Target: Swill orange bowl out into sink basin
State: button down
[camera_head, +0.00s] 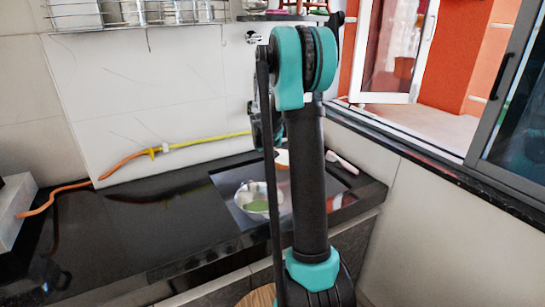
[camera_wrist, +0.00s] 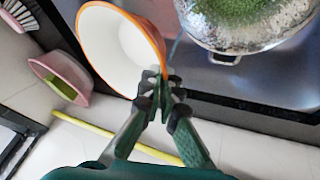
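The orange bowl (camera_wrist: 122,45), with a white inside and an orange rim, is in the upper left of the wrist view. My gripper (camera_wrist: 160,78) has its fingertips together at the bowl's lower right rim and appears shut on it. The bowl's inside faces the wrist camera and looks empty. In the head view a small part of the bowl (camera_head: 282,158) shows beside my arm, which hides the rest and my fingertips. The sink basin (camera_head: 228,184) is a grey recess in the black counter, partly hidden by my arm.
A metal pot (camera_head: 258,203) with green contents stands in the basin, close to the bowl in the wrist view (camera_wrist: 245,38). A pink container (camera_wrist: 62,72) with something green inside is beside the bowl. A yellow hose (camera_head: 205,139) runs along the wall. The left counter is mostly clear.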

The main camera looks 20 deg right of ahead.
dwell(0.4)
jog(key=shift+r+n+g+h, duration=0.25)
jog(key=shift+r+h, duration=0.25)
jog(key=shift+r, duration=0.75)
jog(key=shift+r+n+g+h, duration=0.15)
jog(key=shift+r+g+h, duration=0.3)
jog(key=shift+r, duration=0.75)
jog(key=s+a+f, duration=0.7)
jog(key=a+f, duration=0.4)
jog(key=f, duration=0.1)
jog(key=shift+a+f+m, duration=0.35)
jog(key=shift+a+m, duration=0.05)
jog(key=shift+r, duration=0.1)
